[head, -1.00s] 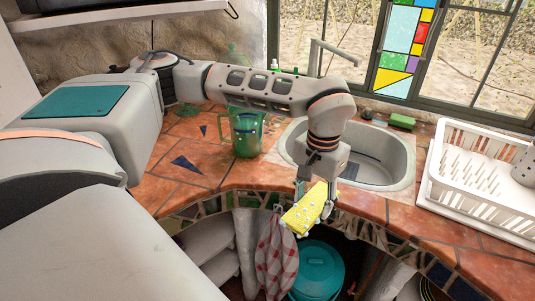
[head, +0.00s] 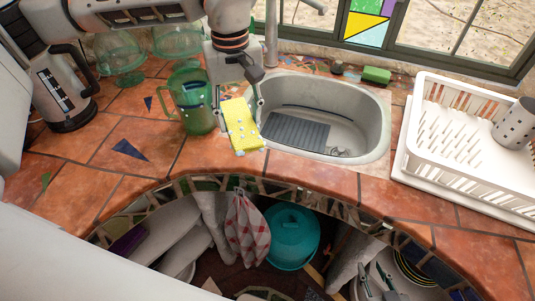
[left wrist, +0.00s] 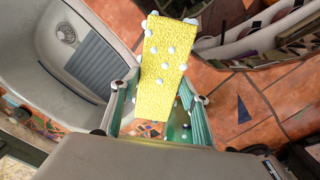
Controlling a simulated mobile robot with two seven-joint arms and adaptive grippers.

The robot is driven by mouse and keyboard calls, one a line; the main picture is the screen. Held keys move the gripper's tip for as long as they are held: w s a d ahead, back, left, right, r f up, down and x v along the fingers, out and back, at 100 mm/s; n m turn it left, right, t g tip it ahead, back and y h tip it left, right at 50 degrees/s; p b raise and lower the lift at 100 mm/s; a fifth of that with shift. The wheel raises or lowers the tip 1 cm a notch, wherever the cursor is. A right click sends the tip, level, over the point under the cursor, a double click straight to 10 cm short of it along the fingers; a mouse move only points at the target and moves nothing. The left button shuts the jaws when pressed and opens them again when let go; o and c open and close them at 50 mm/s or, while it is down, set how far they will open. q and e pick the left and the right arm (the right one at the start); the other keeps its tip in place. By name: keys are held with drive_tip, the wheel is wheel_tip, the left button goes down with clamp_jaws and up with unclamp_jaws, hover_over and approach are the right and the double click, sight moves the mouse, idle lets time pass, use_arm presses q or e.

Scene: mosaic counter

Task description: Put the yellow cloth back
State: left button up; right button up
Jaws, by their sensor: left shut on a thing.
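The yellow cloth (head: 241,126) is a thick yellow slab dotted with white blobs. My left gripper (head: 240,103) is shut on it and holds it tilted over the tiled counter, between the green jug (head: 196,104) and the sink (head: 366,110). The cloth also fills the middle of the left wrist view (left wrist: 164,58), where it sticks out beyond the gripper's fingers (left wrist: 155,108). I cannot tell whether the cloth touches the counter. My right gripper is not in view.
A green sponge (head: 376,75) lies behind the sink. A white dish rack (head: 455,173) stands at the right. A kettle (head: 60,98) and glass bowls (head: 120,62) stand at the left. A checked towel (head: 247,230) hangs below the counter edge. The counter's front left is clear.

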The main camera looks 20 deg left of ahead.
use_arm(q)
drive_tip(key=d+r+n, duration=0.6)
drive_tip(key=r+n, duration=0.4)
drive_tip(key=p, duration=0.1)
hover_over(266, 160)
drive_tip(key=shift+n, duration=0.3)
wheel_tip(266, 160, down, 14)
drive_tip(key=shift+f, duration=2.65)
use_arm(e)
drive_tip(key=shift+s+r, duration=0.4)
drive_tip(key=shift+r, duration=0.2)
use_arm(q)
drive_tip(key=shift+f, duration=0.1)
drive_tip(key=o, duration=1.1)
drive_tip(key=shift+c, duration=0.2)
use_arm(e)
drive_tip(key=shift+r, duration=0.1)
